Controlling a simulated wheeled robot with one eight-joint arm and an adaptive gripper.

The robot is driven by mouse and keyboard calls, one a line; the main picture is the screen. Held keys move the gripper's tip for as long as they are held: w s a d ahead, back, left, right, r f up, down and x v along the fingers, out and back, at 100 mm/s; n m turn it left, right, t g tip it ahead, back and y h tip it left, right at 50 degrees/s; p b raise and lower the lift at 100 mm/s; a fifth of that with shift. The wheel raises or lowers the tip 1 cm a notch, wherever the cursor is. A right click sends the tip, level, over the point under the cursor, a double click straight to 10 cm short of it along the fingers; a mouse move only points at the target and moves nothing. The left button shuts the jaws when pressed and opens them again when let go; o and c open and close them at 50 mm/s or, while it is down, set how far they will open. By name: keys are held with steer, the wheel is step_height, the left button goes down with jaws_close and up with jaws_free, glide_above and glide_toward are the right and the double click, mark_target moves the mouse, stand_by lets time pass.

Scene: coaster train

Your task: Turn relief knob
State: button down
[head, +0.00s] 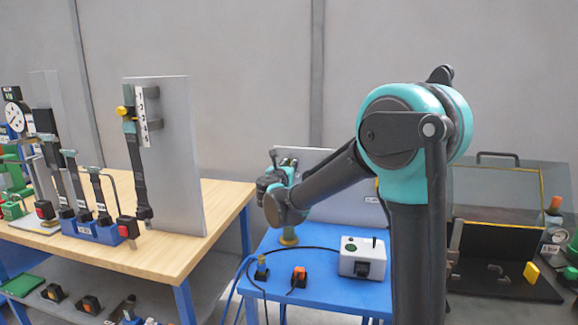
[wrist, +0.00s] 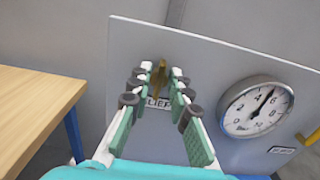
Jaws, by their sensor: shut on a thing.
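The relief knob (wrist: 159,68) is a small brass-coloured piece on the grey upright panel (wrist: 230,75), seen in the wrist view. A partly hidden label (wrist: 158,103) below it shows letters that seem to end "LIEF". My gripper (wrist: 160,79) faces the panel with its fingers on either side of the knob, shut on it. In the head view my gripper (head: 284,175) is at the panel above the blue table, and my arm hides part of that panel. The knob cannot be made out there.
A round pressure gauge (wrist: 256,106) sits right of the knob, with a yellow part beyond it. The blue table (head: 325,262) bears a white box (head: 362,256) and an orange-and-black switch (head: 299,277). A wooden bench (head: 190,225) with tools stands left.

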steer(key=c, duration=1.4)
jaws_free()
steer(key=shift+c, duration=0.2)
steer(key=s+a, duration=0.2)
steer(key=s, duration=0.9)
steer(key=shift+s+a, duration=0.15)
steer(key=shift+s, duration=0.25)
